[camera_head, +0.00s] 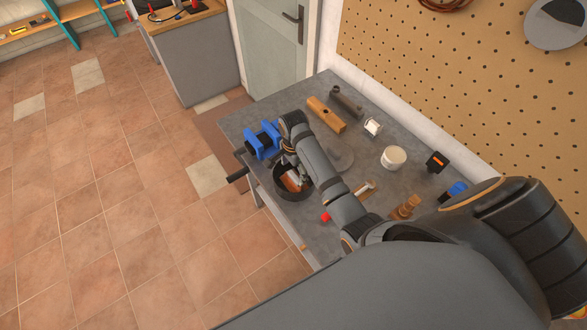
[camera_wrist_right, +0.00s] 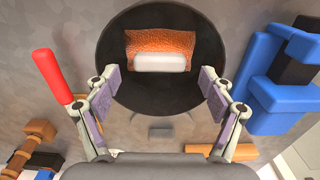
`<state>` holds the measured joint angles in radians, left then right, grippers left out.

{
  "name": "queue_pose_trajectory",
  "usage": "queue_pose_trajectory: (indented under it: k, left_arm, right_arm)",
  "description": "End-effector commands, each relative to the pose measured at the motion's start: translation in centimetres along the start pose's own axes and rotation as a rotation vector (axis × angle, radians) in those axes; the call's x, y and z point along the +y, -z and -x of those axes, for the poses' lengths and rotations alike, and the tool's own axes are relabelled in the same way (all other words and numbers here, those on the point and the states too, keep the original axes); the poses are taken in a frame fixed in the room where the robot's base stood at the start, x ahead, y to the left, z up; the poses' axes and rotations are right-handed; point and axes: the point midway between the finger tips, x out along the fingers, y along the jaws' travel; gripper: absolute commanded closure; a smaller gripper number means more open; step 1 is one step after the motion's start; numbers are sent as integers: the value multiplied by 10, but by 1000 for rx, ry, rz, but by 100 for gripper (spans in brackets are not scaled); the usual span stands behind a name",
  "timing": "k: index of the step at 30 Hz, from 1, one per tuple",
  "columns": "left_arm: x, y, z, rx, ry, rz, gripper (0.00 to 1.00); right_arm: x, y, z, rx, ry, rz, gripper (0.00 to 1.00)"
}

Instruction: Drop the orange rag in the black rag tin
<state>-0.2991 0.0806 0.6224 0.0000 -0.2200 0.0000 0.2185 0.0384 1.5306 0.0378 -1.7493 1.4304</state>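The black rag tin (camera_head: 281,190) stands on the workbench near its front edge, below my right gripper (camera_head: 293,163). The orange rag (camera_head: 292,185) lies inside the tin, with a white block-shaped piece on or against it. In the right wrist view the rag (camera_wrist_right: 178,43) is within the dark round tin (camera_wrist_right: 160,98), toward its far side. My right gripper (camera_wrist_right: 159,80) has its two fingers spread wide over the tin, with nothing between the tips. My left gripper is not in view.
A blue vise (camera_head: 263,141) is close beside the tin. The grey bench (camera_head: 372,165) also holds a wooden block (camera_head: 326,114), a white tub (camera_head: 393,158) and a red-handled tool (camera_head: 326,216). A pegboard wall rises behind. Tiled floor is clear to the left.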

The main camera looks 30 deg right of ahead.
Motion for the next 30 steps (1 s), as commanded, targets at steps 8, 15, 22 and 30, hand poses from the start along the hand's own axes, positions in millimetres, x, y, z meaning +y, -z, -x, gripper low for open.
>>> queue_pose_trajectory:
  k: [8,15,22,30]
  left_arm:
    - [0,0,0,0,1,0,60]
    - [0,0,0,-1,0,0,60]
    - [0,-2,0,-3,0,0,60]
    - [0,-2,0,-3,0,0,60]
  right_arm:
    - [0,0,0,0,0,0,3]
    - [0,0,0,0,0,0,3]
    - [0,0,1,0,0,0,3]
    - [-1,0,42,0,3,0,3]
